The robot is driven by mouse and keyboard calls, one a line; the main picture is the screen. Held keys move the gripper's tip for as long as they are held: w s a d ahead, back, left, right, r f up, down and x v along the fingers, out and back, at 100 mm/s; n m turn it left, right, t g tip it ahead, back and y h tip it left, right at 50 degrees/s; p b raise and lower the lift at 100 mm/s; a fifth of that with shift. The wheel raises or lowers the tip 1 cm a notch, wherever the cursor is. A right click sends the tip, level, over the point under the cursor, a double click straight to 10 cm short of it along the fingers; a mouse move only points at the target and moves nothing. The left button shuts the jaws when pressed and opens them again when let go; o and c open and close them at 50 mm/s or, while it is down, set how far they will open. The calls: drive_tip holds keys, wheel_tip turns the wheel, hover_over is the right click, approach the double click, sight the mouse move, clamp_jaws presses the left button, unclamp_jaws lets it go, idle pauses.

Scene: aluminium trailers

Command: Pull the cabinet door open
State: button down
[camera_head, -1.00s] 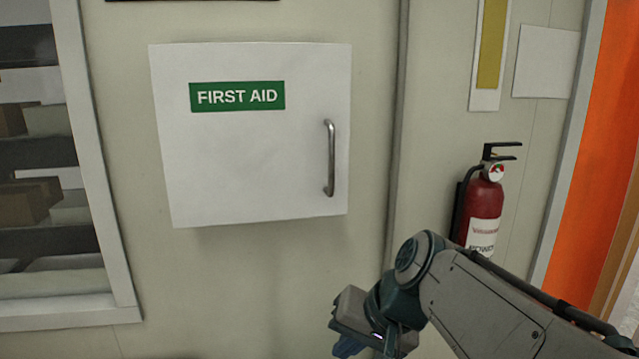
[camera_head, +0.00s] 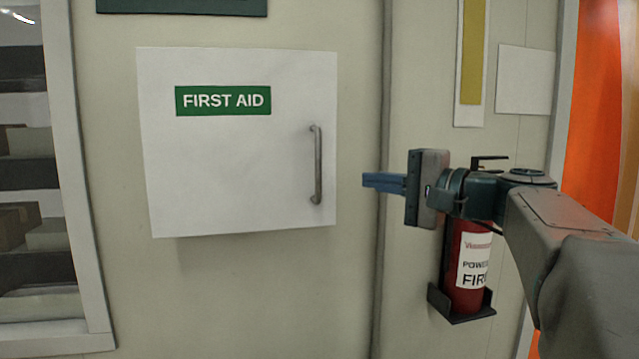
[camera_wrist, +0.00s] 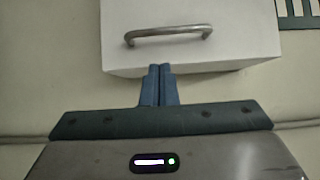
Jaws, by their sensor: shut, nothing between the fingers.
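The white first aid cabinet (camera_head: 235,165) is on the wall, its door shut, with a green FIRST AID label at its upper left. Its metal bar handle (camera_head: 317,165) stands upright near the door's right edge. In the wrist view the handle (camera_wrist: 168,34) lies across the white cabinet (camera_wrist: 240,40), beyond the fingertips. My gripper (camera_head: 366,180) is to the right of the handle, at the height of its lower half, with blue fingers pointing left. The fingers are shut together and empty, and they also show in the wrist view (camera_wrist: 160,70). They appear apart from the handle.
A red fire extinguisher (camera_head: 468,265) hangs on the wall behind and below my wrist. A framed opening with shelves and boxes (camera_head: 35,225) is at the left. A vertical wall seam or pipe (camera_head: 384,90) runs right of the cabinet. The wall below the cabinet is clear.

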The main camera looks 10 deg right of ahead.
drive_tip(key=p, duration=0.2)
approach(310, 173)
drive_tip(key=x, duration=0.5)
drive_tip(key=shift+d, duration=0.1)
